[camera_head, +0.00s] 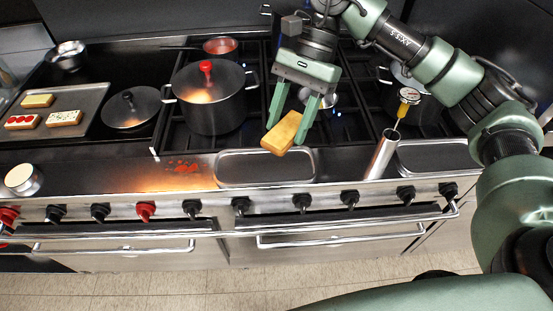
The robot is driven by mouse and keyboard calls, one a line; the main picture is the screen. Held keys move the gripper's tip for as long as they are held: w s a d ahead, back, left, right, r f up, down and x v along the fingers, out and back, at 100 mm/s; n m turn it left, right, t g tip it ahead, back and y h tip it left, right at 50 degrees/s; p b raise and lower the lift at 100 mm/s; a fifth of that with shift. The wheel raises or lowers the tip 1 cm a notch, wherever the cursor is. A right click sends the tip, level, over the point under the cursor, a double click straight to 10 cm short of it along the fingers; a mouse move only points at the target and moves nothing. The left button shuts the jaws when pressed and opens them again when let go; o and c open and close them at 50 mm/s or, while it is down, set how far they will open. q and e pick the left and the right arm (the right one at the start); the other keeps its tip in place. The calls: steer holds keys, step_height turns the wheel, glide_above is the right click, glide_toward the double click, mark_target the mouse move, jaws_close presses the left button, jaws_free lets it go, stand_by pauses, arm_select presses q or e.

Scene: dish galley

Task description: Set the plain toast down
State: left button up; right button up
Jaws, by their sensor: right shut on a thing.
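My right gripper (287,128) is shut on a plain golden toast (281,133). A grey tray (88,101) at the left bears another plain-looking toast (38,100), a toast with red slices (22,121) and a pale spotted toast (65,117). My left gripper is not in view.
A large black pot (212,105) with a red knob stands left of my gripper. A lidded pan (130,108) is beside the tray. A shallow metal pan (240,169) lies below the held toast. A metal cylinder (382,157) with a yellow thermometer (408,97) is at right. Red bits (182,167) lie on the front ledge.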

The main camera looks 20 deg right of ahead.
steer(key=w+r+m+t, duration=0.1)
steer(key=m, duration=0.2)
steer(key=w+d+r+m+t, duration=0.1)
steer(key=m+t, duration=0.1)
steer(key=m, duration=0.1)
steer(key=w+d+r+m+t+y+b, duration=0.1)
steer(key=m, duration=0.1)
steer(key=shift+w+m, duration=0.3)
steer(key=shift+m, duration=0.1)
steer(key=shift+w+d+r+m+t, duration=0.1)
steer(key=shift+d+r+m+t, duration=0.2)
steer(key=shift+m+t, duration=0.1)
steer(key=shift+w+d+f+m, duration=0.1)
steer(key=shift+d+f+m, duration=0.1)
steer(key=shift+m, duration=0.1)
steer(key=p, duration=0.3)
glide_above(284, 166)
steer(key=d, duration=0.2)
steer(key=f, duration=1.5)
steer(key=shift+s+a, duration=0.1)
steer(key=shift+s, duration=0.1)
step_height(284, 166, down, 4)
steer(key=shift+r+p, duration=0.1)
steer(key=shift+p, duration=0.3)
steer(key=shift+f, duration=0.35)
steer(key=o, duration=1.2)
